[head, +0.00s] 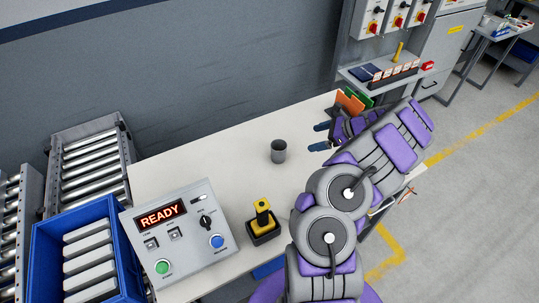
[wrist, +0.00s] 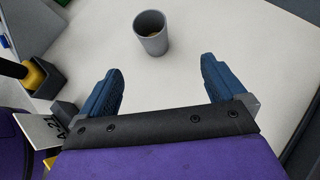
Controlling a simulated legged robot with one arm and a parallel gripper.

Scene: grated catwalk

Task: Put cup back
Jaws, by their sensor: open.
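A grey cup (head: 278,151) stands upright on the white table (head: 215,150), near its middle. In the wrist view the cup (wrist: 151,33) stands beyond the fingertips, nearer the left finger, with something yellowish-brown inside. My gripper (head: 320,136) is to the right of the cup in the head view, apart from it. In the wrist view my gripper (wrist: 163,66) has its two blue fingers spread wide with nothing between them.
A control box (head: 180,235) reading READY and a yellow-handled device in a black holder (head: 263,222) stand at the table's front. A blue crate (head: 85,255) and rollers (head: 90,165) are at left. Orange and green folders (head: 352,101) stand beyond my arm.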

